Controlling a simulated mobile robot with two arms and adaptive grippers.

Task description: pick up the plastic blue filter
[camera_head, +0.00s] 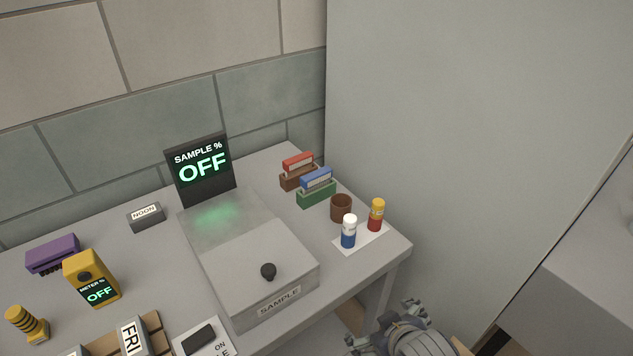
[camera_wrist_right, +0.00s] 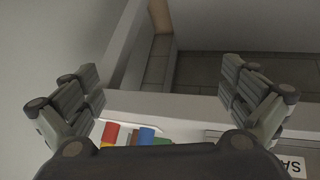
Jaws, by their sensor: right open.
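The blue filter (camera_head: 317,180) is a small blue and white block. It sits upright in a green holder (camera_head: 316,196) at the back right of the table, beside a red filter (camera_head: 298,162) in a brown holder. My right gripper (camera_head: 386,326) is below and right of it in the head view, off the table's front right edge and apart from everything. In the right wrist view the right gripper (camera_wrist_right: 163,78) is open and empty. Red, blue and green pieces show low there, partly hidden by the gripper's body; I cannot tell which blue piece is the filter. My left gripper is not in view.
A brown cup (camera_head: 341,207), a white-capped blue bottle (camera_head: 348,232) and a yellow-capped red bottle (camera_head: 376,215) stand in front of the holders. The large sample box (camera_head: 255,262) is to their left. A plain wall (camera_head: 480,120) rises at the right.

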